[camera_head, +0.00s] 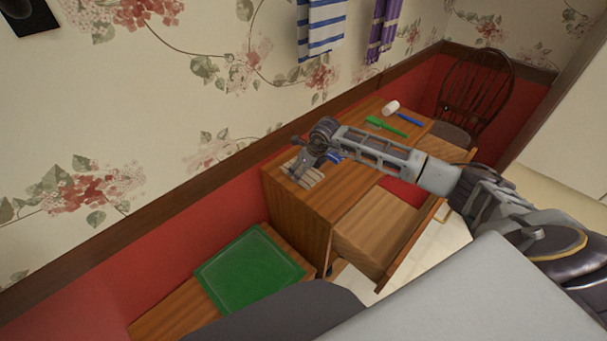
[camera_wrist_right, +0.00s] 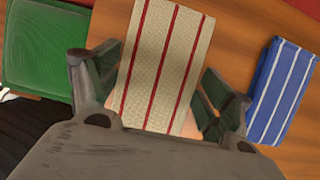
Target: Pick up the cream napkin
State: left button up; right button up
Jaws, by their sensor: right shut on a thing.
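The cream napkin (camera_wrist_right: 166,55) with red stripes lies between the two fingers of my right gripper (camera_wrist_right: 157,100) in the right wrist view. In the head view the napkin (camera_head: 302,173) shows at the left end of the wooden desk top, partly hidden under my right gripper (camera_head: 305,155). My right gripper is shut on the napkin. The napkin's near end is hidden by the gripper body. I cannot tell whether it is lifted off the wood. My left gripper is in neither view.
A blue striped napkin (camera_wrist_right: 282,90) lies just right of the cream one. A green tray (camera_head: 250,268) sits on a lower surface to the left. A green utensil (camera_head: 385,126) and a white-headed mallet (camera_head: 391,107) lie farther along the desk (camera_head: 298,232). A drawer (camera_head: 378,230) stands open.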

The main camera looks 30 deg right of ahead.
notch_tip(320, 180, up, 10)
jog(key=shift+b, duration=0.3)
dwell(0.5)
jog(key=shift+f, duration=0.1)
dwell(0.4)
